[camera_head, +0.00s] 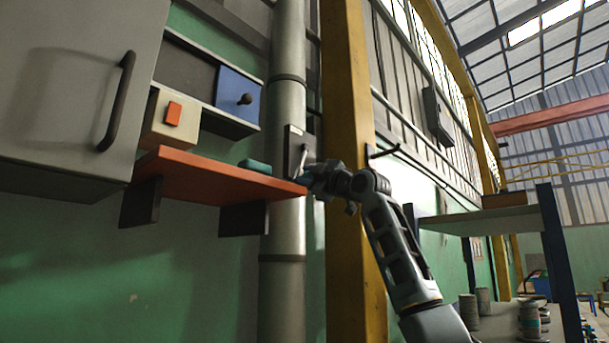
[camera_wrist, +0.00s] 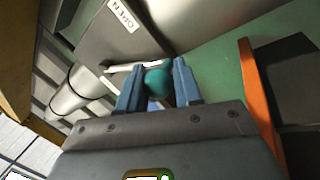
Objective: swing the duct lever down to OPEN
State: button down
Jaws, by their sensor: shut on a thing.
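The duct lever (camera_head: 303,158) is a pale bar on a grey plate beside the vertical duct. In the head view it slopes steeply, its lower end at my gripper (camera_head: 304,179). In the wrist view the lever (camera_wrist: 128,68) ends in a round teal knob (camera_wrist: 157,82). My gripper (camera_wrist: 158,88) is shut on that knob, one blue finger on each side. A white OPEN label (camera_wrist: 123,15) is on the grey plate (camera_wrist: 110,38), apart from the lever. My fingertips are small in the head view, and the knob is hard to make out there.
The grey duct (camera_head: 288,110) runs vertically behind an orange shelf (camera_head: 205,174) left of my gripper. A teal item (camera_head: 254,166) lies on the shelf. A yellow post (camera_head: 345,90) stands close by on the right. A grey cabinet (camera_head: 65,90) hangs at the far left.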

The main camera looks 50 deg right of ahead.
jog(key=shift+s+d+r, duration=0.15)
jog(key=shift+d+r, duration=0.05)
jog(key=shift+r, duration=0.05)
jog(key=c, duration=1)
grip_release()
jog(key=shift+c, duration=0.2)
jog(key=shift+o, duration=1.1)
jog(key=shift+f, duration=0.15)
jog(key=b+v, duration=0.2)
jog(key=v, duration=0.5)
jog(key=shift+s, duration=0.35)
jog(key=shift+a+f, duration=0.1)
jog(key=shift+f, duration=0.1)
